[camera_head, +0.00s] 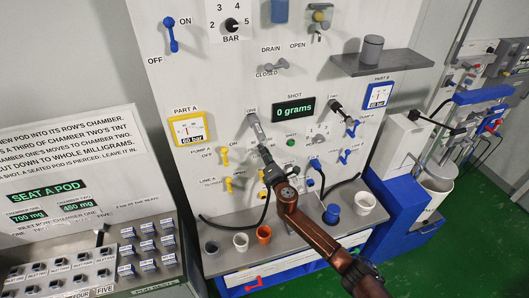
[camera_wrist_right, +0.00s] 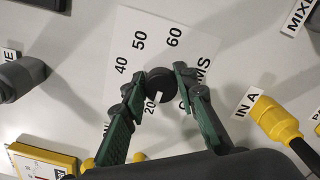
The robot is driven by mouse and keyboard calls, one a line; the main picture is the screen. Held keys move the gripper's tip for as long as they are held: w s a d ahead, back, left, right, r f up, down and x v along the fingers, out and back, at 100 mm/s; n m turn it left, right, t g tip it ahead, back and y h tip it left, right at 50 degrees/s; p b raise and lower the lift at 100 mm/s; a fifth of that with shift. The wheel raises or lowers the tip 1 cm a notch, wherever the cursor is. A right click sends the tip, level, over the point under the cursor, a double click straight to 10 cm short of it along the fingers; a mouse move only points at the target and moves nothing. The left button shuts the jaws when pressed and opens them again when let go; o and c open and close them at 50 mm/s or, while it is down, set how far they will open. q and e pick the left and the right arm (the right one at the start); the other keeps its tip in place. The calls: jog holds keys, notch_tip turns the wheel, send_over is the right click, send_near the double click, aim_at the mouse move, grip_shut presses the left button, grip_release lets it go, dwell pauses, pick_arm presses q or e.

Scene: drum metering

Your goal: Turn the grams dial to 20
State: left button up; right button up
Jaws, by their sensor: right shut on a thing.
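The grams dial (camera_wrist_right: 160,84) is a dark round knob on a white scale plate (camera_wrist_right: 192,52) in the right wrist view. Its labels 20, 40, 50 and 60 show; others are hidden by the fingers. A small white mark on the knob's lower side points close to the 20; I cannot tell if it is exact. My right gripper (camera_wrist_right: 158,86) is shut on the knob, one finger on each side. In the head view my right gripper (camera_head: 267,156) is at the panel and hides the dial. The shot display (camera_head: 293,110) reads 0 grams. My left gripper is not in view.
A grey lever (camera_head: 256,128) labelled ONE is just above the gripper. Yellow valve handles (camera_head: 225,156) are to its left. A yellow connector (camera_wrist_right: 275,117) is to the right in the wrist view. Cups, including an orange one (camera_head: 264,234), stand on the ledge below.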

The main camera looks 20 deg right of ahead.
jog(key=shift+f+n, duration=0.1)
jog(key=shift+n, duration=0.2)
jog(key=o, duration=1.2)
jog(key=shift+c, duration=0.2)
jog(key=shift+s, duration=0.1)
jog(key=s, duration=1.2)
jog(key=shift+d, duration=0.2)
